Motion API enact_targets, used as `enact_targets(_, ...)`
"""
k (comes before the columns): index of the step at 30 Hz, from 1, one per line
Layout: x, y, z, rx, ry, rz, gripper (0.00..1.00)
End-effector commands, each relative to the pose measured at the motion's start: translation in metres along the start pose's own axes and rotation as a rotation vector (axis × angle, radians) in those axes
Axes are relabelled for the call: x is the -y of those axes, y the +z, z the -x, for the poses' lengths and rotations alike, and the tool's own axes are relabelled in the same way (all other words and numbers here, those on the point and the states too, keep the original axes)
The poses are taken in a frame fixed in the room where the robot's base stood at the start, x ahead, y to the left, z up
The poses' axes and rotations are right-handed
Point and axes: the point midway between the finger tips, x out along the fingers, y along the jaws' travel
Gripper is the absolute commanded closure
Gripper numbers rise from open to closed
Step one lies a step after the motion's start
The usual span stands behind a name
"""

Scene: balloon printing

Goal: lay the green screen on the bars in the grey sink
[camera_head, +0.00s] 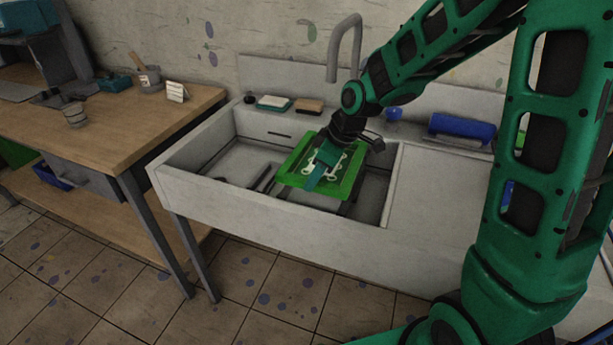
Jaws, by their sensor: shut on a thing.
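The green screen (345,186) is a bright green frame with a pale pattern in its middle. It is over the right half of the grey sink (262,218), slightly tilted in the picture. Dark bars (266,178) show in the basin to the left of the screen. The screen hides the bars under it, so I cannot tell whether it touches them.
A tap (346,45) rises behind the basin. Small blocks (273,102) and a blue object (461,128) lie on the back ledge. A wooden table (110,115) with cups stands at the left. The basin's left part is free.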

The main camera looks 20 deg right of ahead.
Motion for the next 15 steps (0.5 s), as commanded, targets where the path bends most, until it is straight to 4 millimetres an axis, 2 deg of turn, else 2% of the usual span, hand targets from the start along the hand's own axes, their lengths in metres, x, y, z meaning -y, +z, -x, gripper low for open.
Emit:
enact_targets(9, -0.011, 0.010, -0.024, 0.001, -0.001, -0.001, 1.00)
enact_targets(15, -0.011, 0.015, -0.036, 0.000, -0.001, 0.000, 1.00)
